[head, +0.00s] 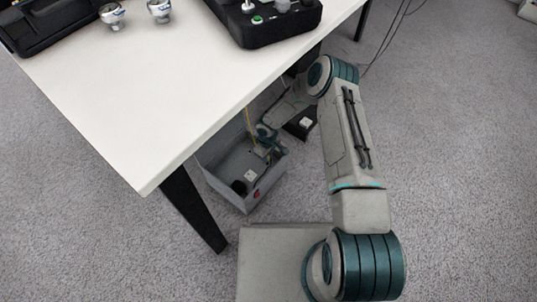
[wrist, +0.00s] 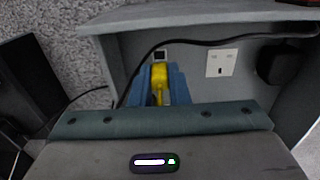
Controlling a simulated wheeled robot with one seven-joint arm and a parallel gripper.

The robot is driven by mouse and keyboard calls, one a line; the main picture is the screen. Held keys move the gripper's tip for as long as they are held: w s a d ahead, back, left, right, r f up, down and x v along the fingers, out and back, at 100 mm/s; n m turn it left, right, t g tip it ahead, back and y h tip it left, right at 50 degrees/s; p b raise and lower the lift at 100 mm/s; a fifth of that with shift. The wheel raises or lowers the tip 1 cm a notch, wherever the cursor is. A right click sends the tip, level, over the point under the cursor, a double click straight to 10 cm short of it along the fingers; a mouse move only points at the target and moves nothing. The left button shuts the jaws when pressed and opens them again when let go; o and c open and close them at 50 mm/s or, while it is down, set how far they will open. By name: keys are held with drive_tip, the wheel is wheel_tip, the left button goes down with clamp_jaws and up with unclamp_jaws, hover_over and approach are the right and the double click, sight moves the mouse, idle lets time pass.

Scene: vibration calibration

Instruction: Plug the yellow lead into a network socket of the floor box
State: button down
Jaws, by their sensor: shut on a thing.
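The grey floor box (head: 222,190) stands open on the carpet under the table, and its wall also shows in the wrist view (wrist: 195,22). My gripper (head: 266,143) reaches into it. In the wrist view, its blue fingers (wrist: 159,76) are shut on the yellow lead's plug (wrist: 158,74). A dark network socket (wrist: 160,54) lies straight ahead of the plug, very close to its tip. I cannot tell whether the tip has entered it. In the head view, the yellow lead (head: 249,121) runs up from the box towards the table edge.
A white power socket (wrist: 222,63) and a black adapter (wrist: 279,63) sit to the right of the network socket. A black cable (wrist: 205,43) crosses the box. The white table (head: 160,95) overhangs the box, and its black leg (head: 192,208) stands left of it.

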drive_tip(key=shift+f, duration=0.65)
drive_tip(key=shift+d+f+b, duration=0.1)
drive_tip(key=shift+f+b, duration=0.25)
drive_tip(key=shift+b, duration=0.3)
drive_tip(key=shift+f+b, duration=0.7)
drive_tip(key=shift+b, duration=0.55)
idle(2.8)
drive_tip(key=c, duration=1.3)
unclamp_jaws()
drive_tip(key=shift+r, duration=0.15)
